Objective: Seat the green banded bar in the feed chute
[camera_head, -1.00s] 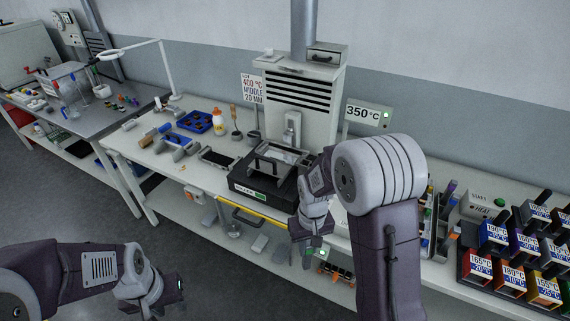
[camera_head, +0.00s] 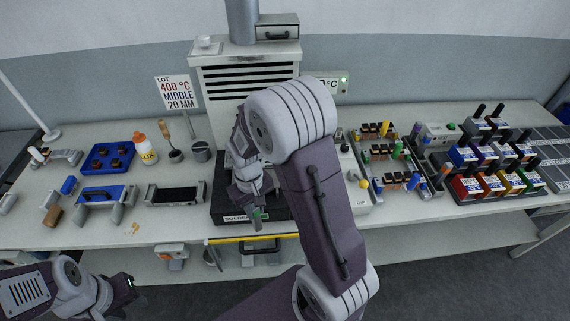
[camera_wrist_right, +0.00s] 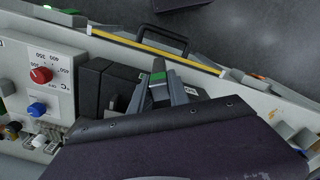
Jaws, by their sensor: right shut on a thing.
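My right gripper (camera_head: 257,216) is low over the front of the black machine base (camera_head: 226,213), beside its white label. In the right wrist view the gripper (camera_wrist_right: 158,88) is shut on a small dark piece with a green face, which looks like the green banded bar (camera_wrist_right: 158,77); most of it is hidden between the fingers. My right arm covers much of the machine in the head view. I cannot make out the feed chute. My left gripper (camera_head: 128,285) is low at the left, off the bench front, and its jaws are too small to read.
A blue tray (camera_head: 92,157), a glue bottle (camera_head: 146,152) and a dark tray (camera_head: 176,195) stand left of the machine. A rack of small coloured parts (camera_head: 385,155) and several labelled blocks (camera_head: 495,183) stand to the right. A yellow strip (camera_head: 225,240) runs along the bench edge.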

